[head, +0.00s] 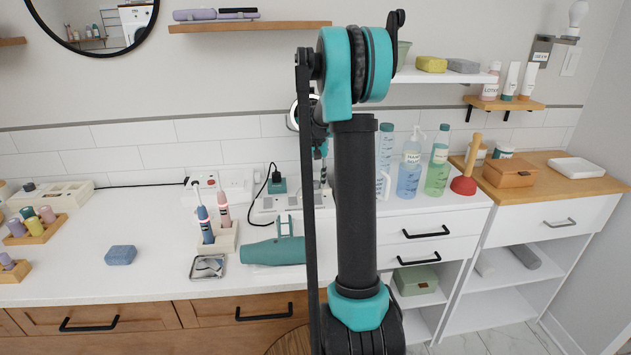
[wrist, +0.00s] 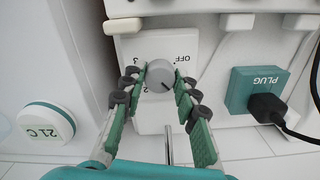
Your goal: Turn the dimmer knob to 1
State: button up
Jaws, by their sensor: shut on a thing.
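The dimmer knob (wrist: 160,76) is a round grey dial on a white plate (wrist: 150,112) in the wrist view. The plate appears upside down, with OFF at upper right, 3 at left and 2 at lower left. I cannot see the 1; my right-hand finger covers part of the dial's right side. A small dark mark on the knob points to lower right. My gripper (wrist: 160,83) is shut on the knob, one green finger on each side. In the head view my arm hides the knob.
A green plug block (wrist: 258,90) with a black plug and cord sits right of the dial, and a round 21 C thermostat (wrist: 46,127) at left. In the head view, bottles (head: 409,175) stand right of my arm and a teal hair dryer (head: 275,250) lies left on the counter.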

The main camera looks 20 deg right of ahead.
aim_at(316, 182)
jog(key=o, duration=1.2)
jog(key=shift+c, duration=0.2)
notch_tip(316, 182, up, 12)
